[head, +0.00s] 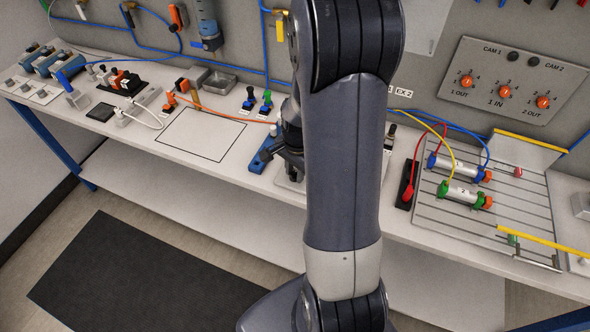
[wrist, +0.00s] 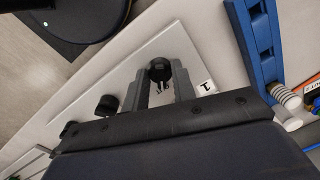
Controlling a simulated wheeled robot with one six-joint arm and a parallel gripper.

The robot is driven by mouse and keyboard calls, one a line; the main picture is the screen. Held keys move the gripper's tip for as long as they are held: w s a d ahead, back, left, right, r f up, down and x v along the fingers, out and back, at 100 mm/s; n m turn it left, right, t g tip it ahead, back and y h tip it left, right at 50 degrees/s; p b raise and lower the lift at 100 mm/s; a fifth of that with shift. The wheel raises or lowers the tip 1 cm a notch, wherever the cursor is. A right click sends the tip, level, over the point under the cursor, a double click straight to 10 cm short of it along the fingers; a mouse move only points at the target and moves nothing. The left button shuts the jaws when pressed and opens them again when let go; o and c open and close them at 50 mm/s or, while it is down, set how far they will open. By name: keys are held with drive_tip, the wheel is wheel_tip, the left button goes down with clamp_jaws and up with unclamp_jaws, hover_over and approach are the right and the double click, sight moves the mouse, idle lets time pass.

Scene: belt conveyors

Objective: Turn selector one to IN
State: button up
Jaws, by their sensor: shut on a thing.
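In the wrist view a round black knob (wrist: 160,69) stands on a white plate (wrist: 150,47), with a small tag reading "1" (wrist: 207,87) beside it. I take it as selector one. My gripper (wrist: 160,74) is shut on this knob, one finger on each side. Small dark lettering shows on the plate just below the knob, too small to read, so its setting cannot be told. In the head view my gripper (head: 288,158) is low over the bench, and my arm hides the knob and most of its plate.
Two more black knobs, one nearer (wrist: 107,104) and one partly hidden (wrist: 68,128), stand on the same plate. A blue block (wrist: 262,45) lies close right. In the head view a wall panel (head: 480,70) has orange dials, and a slotted board (head: 530,190) holds cylinders at right.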

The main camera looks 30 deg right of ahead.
drive_tip(key=shift+c, duration=0.8)
drive_tip(key=shift+n, duration=0.3)
drive_tip(key=n+b, duration=0.2)
drive_tip(key=n, duration=0.3)
drive_tip(key=shift+w, duration=0.1)
drive_tip(key=n+b, duration=0.1)
drive_tip(key=n, duration=0.5)
drive_tip(key=shift+d+y+b, duration=0.1)
drive_tip(key=shift+y+b, duration=0.2)
drive_tip(key=shift+b, duration=0.05)
drive_tip(key=shift+n, duration=0.3)
drive_tip(key=o, duration=1)
drive_tip(key=shift+r, duration=0.15)
